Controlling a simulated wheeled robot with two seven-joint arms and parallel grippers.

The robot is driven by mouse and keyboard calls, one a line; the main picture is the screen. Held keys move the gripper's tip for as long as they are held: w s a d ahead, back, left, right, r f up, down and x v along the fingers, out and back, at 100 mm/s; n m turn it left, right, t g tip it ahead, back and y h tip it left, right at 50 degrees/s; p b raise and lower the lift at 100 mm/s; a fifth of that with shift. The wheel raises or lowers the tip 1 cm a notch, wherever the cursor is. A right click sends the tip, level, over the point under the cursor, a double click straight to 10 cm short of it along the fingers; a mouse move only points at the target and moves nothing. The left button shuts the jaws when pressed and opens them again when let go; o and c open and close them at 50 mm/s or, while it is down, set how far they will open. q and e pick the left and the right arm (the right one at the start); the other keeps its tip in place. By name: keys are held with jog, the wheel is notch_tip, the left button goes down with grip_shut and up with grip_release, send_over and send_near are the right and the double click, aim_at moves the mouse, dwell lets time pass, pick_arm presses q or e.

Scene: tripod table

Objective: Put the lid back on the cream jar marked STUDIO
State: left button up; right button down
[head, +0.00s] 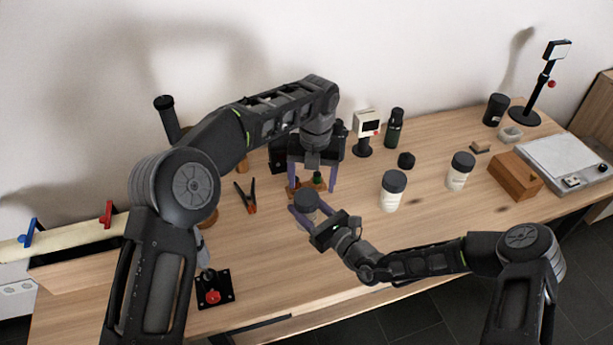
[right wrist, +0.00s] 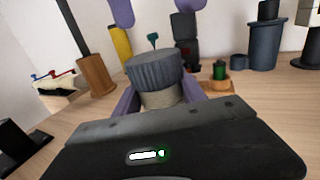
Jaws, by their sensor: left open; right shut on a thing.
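My right gripper (head: 303,217) is shut on a cream jar, whose pale body (right wrist: 162,98) shows between the purple fingers in the right wrist view. A dark ribbed lid (right wrist: 155,71) sits on top of this jar; the lid also shows in the head view (head: 306,200). I cannot tell whether it is fully seated. The jar's marking is hidden from me. My left gripper (head: 312,186) is open and empty, fingers pointing down, above and apart from the lid; its fingertips also show at the top of the right wrist view (right wrist: 154,12).
Two other pale jars with dark lids, a nearer one (head: 392,192) and a farther one (head: 460,171), stand to the right. A wooden block (head: 515,176) and scale (head: 565,163) are farther right.

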pick_arm(q)
jog(key=n, duration=0.3)
jog(key=shift+a+r+y, duration=0.1)
jog(key=shift+r+y, duration=0.2)
jog(key=shift+r, duration=0.05)
jog(key=n, duration=0.5)
jog(key=shift+a+r, duration=0.2)
jog(key=n, duration=0.5)
jog(key=shift+a+r+n, duration=0.15)
jog(key=shift+n, duration=0.25)
jog(key=n, duration=0.5)
jog(key=shift+w+a+r, duration=0.1)
jog(key=shift+a+r, duration=0.1)
jog(key=n, duration=0.3)
jog(key=shift+a, duration=0.1)
jog(key=n, duration=0.5)
jog(key=shift+w+a+r, duration=0.1)
jog(key=shift+a, duration=0.1)
jog(key=n, duration=0.5)
jog(key=shift+d+h, duration=0.1)
jog(key=shift+h, duration=0.3)
jog(key=n, duration=0.4)
jog(key=shift+d+n, duration=0.2)
jog(key=shift+n, duration=0.2)
